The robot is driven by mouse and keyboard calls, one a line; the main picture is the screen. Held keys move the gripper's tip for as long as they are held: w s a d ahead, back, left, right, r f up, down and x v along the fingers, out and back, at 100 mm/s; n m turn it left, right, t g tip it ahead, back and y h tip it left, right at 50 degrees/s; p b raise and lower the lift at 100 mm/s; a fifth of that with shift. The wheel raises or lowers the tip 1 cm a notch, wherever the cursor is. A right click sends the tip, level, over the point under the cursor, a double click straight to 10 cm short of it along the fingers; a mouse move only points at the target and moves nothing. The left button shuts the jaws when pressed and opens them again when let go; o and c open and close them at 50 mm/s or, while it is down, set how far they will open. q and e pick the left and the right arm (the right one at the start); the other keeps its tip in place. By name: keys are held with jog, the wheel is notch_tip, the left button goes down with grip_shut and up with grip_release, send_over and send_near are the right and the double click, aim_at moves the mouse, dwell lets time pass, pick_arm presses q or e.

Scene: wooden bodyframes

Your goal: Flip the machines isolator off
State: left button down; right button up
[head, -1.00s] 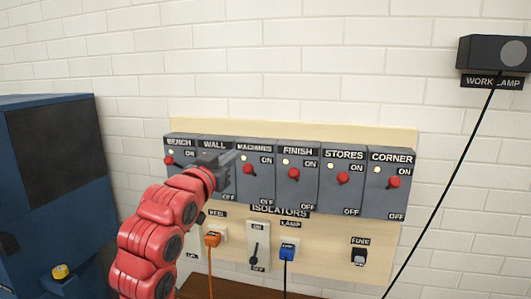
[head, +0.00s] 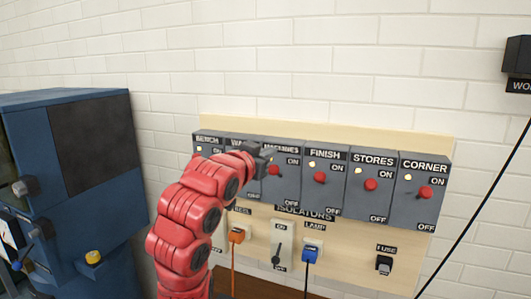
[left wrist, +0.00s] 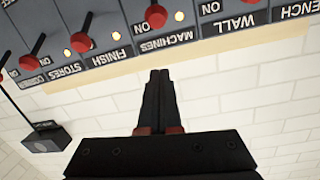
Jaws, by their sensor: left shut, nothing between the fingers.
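The machines isolator (head: 285,185) is a grey box in the middle-left of a row on the wall board, with a red-knobbed lever beside its ON mark. In the left wrist view its red knob (left wrist: 156,16) is at the top, with a lit lamp beside it. My left gripper (head: 262,158) is shut and empty, in front of the upper left of the machines box and partly covering its label. In the left wrist view the closed fingertips (left wrist: 160,75) point towards the machines label, apart from the knob in the picture. My right gripper is not in view.
Neighbouring isolators are wall, mostly behind my arm, and finish (head: 322,180). Below them are an orange plug (head: 237,235), a blue plug (head: 310,255) and a black-levered switch (head: 281,245). A blue machine (head: 75,190) stands left. Open space lies in front of the right-hand boxes.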

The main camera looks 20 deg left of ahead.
aim_at(274, 169)
pick_arm(q)
jog(key=w, duration=0.2)
jog(key=w+p, duration=0.1)
jog(key=w, duration=0.1)
jog(key=w+p, duration=0.1)
jog(key=w, duration=0.1)
jog(key=shift+w+d+f, duration=0.1)
jog(key=shift+w+d, duration=0.1)
jog(key=shift+d, duration=0.2)
jog(key=shift+a+f+p, duration=0.15)
jog(key=shift+f+p, duration=0.2)
jog(key=shift+p, duration=0.1)
jog(key=shift+s+a+f+p, duration=0.15)
jog(key=shift+s+f+p, duration=0.15)
jog(key=shift+f, duration=0.25)
jog(key=shift+s+a+f+p, duration=0.15)
jog(key=shift+f+p, duration=0.1)
jog(key=shift+f, duration=0.25)
jog(key=shift+s+f, duration=0.25)
jog(key=shift+f, duration=0.3)
